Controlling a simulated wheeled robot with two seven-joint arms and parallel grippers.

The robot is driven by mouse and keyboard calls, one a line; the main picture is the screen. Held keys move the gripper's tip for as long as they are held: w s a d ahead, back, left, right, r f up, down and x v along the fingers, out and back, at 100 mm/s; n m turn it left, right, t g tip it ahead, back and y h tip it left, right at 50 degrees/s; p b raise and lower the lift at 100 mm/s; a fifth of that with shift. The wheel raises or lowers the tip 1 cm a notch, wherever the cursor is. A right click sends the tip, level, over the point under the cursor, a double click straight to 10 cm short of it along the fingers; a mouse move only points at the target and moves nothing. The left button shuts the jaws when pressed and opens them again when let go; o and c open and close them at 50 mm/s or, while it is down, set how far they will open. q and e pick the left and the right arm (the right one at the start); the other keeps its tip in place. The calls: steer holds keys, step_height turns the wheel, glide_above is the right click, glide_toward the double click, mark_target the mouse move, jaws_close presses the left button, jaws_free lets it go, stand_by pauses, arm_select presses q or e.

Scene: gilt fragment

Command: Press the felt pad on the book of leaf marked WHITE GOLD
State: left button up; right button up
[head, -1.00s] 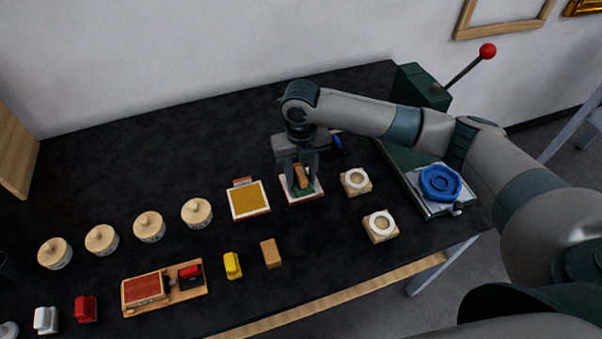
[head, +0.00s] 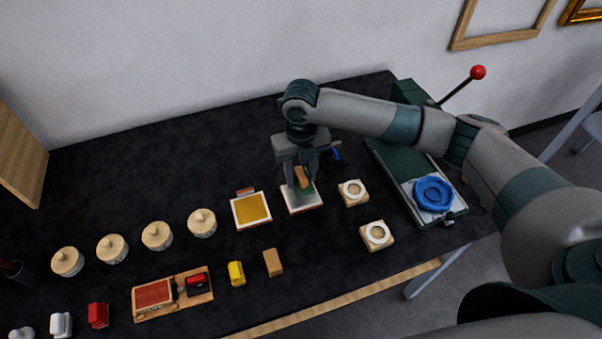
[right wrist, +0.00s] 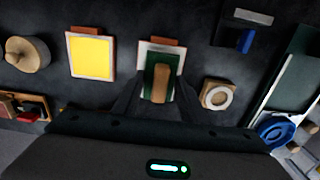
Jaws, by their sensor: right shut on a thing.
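My right gripper (head: 302,172) is shut on the felt pad (head: 304,191), a green pad with a tan wooden handle. It points down over a book with a white leaf (head: 303,205). The pad covers part of this book; I cannot tell for certain whether it touches or hovers just above. In the right wrist view, the pad (right wrist: 150,76) is between the fingers, with the white book (right wrist: 172,49) behind it. The book's lettering is too small to read. Left of it lies a book of gold-yellow leaf (head: 251,210). My left gripper is not in view.
Two wooden blocks with white rings (head: 352,192) stand to the right, near a green press with a blue ring (head: 434,194) and a red-knobbed lever (head: 478,72). Several lidded jars (head: 202,222) stand left. A yellow block (head: 236,273) and tan block (head: 273,262) lie in front.

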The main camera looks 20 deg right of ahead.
steer(key=shift+r+p, duration=0.55)
steer(key=shift+r, duration=0.3)
